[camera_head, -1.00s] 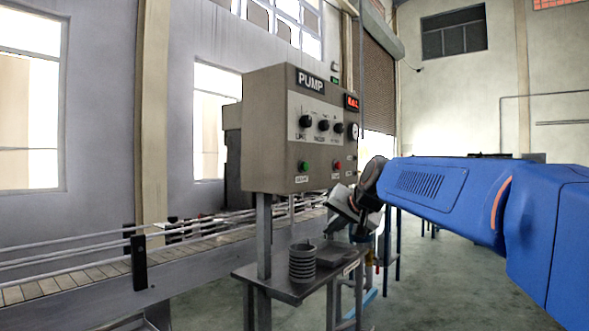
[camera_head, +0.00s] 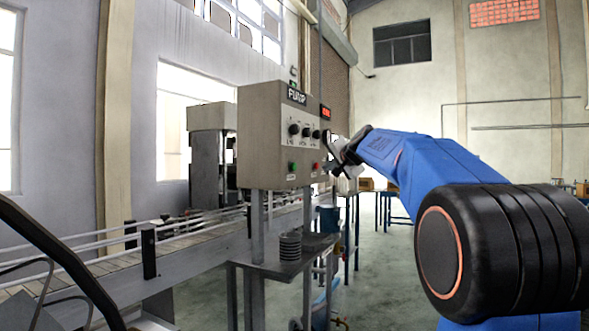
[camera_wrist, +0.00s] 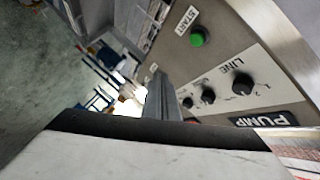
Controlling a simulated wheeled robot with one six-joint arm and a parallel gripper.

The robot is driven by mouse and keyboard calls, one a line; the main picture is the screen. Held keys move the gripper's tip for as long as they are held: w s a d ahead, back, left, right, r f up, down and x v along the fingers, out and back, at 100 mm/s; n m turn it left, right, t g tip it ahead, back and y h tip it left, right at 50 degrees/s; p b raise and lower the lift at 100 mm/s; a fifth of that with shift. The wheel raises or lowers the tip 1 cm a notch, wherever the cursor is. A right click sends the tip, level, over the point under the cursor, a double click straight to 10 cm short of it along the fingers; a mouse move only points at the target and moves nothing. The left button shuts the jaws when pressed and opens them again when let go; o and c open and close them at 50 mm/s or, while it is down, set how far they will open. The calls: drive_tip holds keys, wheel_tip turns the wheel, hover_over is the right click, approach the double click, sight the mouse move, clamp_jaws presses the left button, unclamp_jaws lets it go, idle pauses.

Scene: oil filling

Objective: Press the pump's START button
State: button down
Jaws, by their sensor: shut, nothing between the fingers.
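The pump control box (camera_head: 262,140) is a beige cabinet on a post, left of my arm in the head view. Its green START button (camera_head: 292,167) is at the lower left of the panel, with a red button (camera_head: 315,166) to its right. In the wrist view the green START button (camera_wrist: 197,38) shows under its START label (camera_wrist: 187,20), near the top. My gripper (camera_head: 338,160) is at the right side of the panel in the head view. Its grey fingers (camera_wrist: 160,98) are shut and empty in the wrist view, apart from the button in the picture.
Black knobs (camera_wrist: 243,84) stick out of the panel between the PUMP sign and the button. A small shelf (camera_head: 268,262) with a stack of grey rings (camera_head: 290,246) stands below the box. A railed conveyor (camera_head: 190,238) runs behind it.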

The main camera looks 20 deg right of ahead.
drive_tip(key=w+a, duration=0.5)
drive_tip(key=w, duration=0.2)
drive_tip(key=shift+a, duration=0.2)
idle(0.4)
drive_tip(key=shift+w+a, duration=0.1)
drive_tip(key=shift+a, duration=0.05)
idle(2.0)
drive_tip(key=shift+w+a, duration=0.15)
drive_tip(key=shift+w, duration=0.1)
drive_tip(key=shift+w+a, duration=0.35)
drive_tip(key=shift+w, duration=0.05)
idle(1.1)
drive_tip(key=shift+s+d, duration=0.6)
drive_tip(key=shift+s, duration=0.2)
idle(0.3)
drive_tip(key=shift+s+d, duration=0.8)
drive_tip(key=shift+s, duration=0.2)
drive_tip(key=shift+s+d, duration=0.75)
drive_tip(key=shift+s, duration=0.2)
